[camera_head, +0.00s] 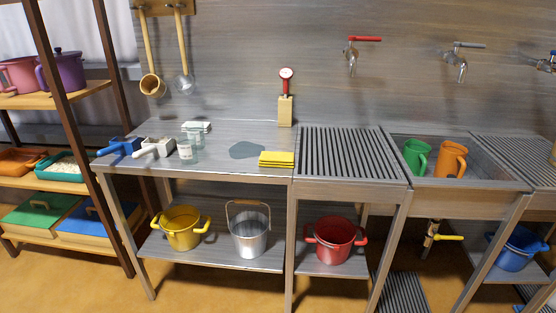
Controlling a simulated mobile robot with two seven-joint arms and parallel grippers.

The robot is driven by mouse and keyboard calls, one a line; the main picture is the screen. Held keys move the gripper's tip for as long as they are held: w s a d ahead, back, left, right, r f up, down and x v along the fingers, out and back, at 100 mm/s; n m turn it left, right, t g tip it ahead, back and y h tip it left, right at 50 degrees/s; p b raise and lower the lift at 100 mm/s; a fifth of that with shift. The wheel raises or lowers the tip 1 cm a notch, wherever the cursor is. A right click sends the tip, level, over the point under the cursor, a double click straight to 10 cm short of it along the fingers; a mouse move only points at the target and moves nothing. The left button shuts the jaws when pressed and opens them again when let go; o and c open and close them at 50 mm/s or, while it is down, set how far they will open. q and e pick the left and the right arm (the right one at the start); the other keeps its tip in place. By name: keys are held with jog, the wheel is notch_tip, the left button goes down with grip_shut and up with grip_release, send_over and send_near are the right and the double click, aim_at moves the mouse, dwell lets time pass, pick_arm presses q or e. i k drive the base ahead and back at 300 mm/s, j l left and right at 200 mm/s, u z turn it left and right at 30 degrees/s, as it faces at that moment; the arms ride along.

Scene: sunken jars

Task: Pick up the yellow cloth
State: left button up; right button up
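The yellow cloth (277,159) lies folded flat on the grey worktop (220,160), close to its front edge and near its right end. It looks like a low stack of folds. A dark blue-grey puddle or patch (247,150) lies just left of the cloth, apart from it or nearly touching; I cannot tell which. Nothing covers the cloth. Neither of my grippers shows in the head view.
Left on the worktop are a blue tool (122,147), a white tool (155,147), clear jars (187,150) and a pale folded cloth (196,126). A red-topped wooden-based device (285,100) stands behind the cloth. A slatted drainer (348,152) adjoins right. Shelving (50,100) stands left.

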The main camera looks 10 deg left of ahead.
aim_at(266, 159)
jog(key=i+l+u, duration=0.1)
jog(key=i+l, duration=0.6)
jog(key=l, duration=0.15)
